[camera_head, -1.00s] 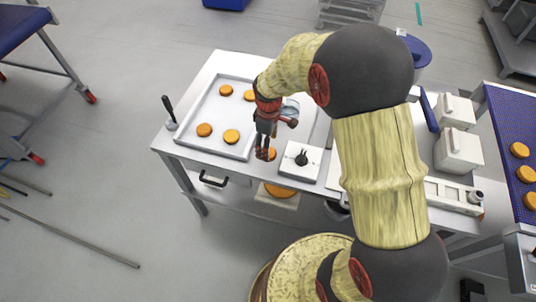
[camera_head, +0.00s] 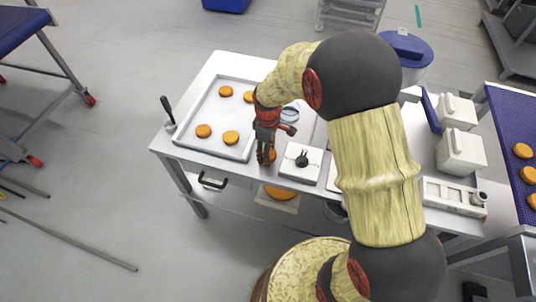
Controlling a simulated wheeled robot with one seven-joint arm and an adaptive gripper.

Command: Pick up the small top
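Several orange-brown rounds lie in the shallow white tray (camera_head: 184,137) on the table; the front ones are a left round (camera_head: 203,131) and a right round (camera_head: 231,138). I cannot tell by size which round is the small top. My gripper (camera_head: 265,160) points down just right of the tray's front right corner. Another orange round (camera_head: 271,153) shows partly at its fingers, mostly hidden by them. I cannot tell whether the fingers touch or hold it, or how far apart they are.
A white square block with a black knob (camera_head: 302,159) stands just right of my gripper. A clear round dish (camera_head: 290,114) is behind it. A black-handled tool (camera_head: 168,112) stands at the table's left edge. White lidded boxes (camera_head: 460,153) and a blue belt with rounds (camera_head: 507,120) are at right.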

